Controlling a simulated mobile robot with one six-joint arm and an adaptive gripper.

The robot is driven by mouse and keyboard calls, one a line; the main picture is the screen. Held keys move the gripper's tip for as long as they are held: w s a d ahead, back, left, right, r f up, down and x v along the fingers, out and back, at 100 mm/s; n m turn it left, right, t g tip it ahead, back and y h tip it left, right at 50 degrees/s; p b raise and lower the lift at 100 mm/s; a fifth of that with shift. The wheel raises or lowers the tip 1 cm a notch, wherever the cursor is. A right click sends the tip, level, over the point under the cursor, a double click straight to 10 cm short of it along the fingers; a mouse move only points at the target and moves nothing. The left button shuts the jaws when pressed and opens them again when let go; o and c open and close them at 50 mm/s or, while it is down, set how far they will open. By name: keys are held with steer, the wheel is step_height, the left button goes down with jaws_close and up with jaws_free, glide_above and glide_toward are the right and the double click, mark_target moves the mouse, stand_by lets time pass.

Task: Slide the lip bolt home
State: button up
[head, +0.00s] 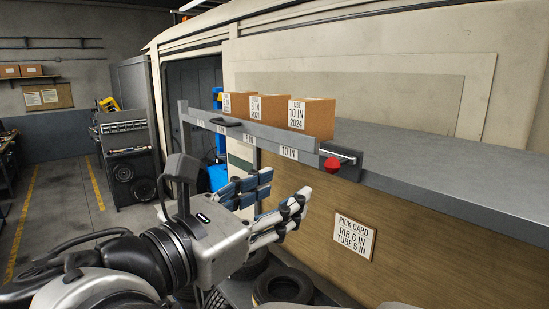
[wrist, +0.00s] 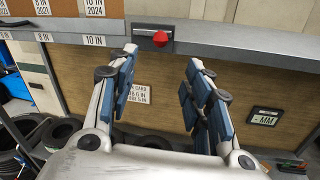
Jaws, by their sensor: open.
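The lip bolt is a bright rod with a red ball knob (head: 332,165) on a dark bracket at the right end of the grey shelf lip (head: 262,134). The knob also shows in the wrist view (wrist: 160,39), top centre. How far the rod sits in its socket is too small to tell. My gripper (head: 287,189) is open and empty, below and left of the knob in the head view. In the wrist view, the knob appears beyond the gap between my two blue-padded fingers (wrist: 162,60), apart from both.
Several cardboard boxes (head: 311,116) stand on the shelf behind the labelled lip. The grey shelf top (head: 430,150) right of the bolt is clear. A pick card (head: 354,236) is on the wooden panel below. Tyres (head: 283,286) lie beneath my gripper.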

mark_target(328, 169)
steer(key=p+x, duration=0.2)
steer(key=x, duration=1.4)
steer(key=shift+w+d+f, duration=0.1)
steer(key=shift+w+d, duration=0.15)
steer(key=shift+w, duration=0.05)
jaws_close()
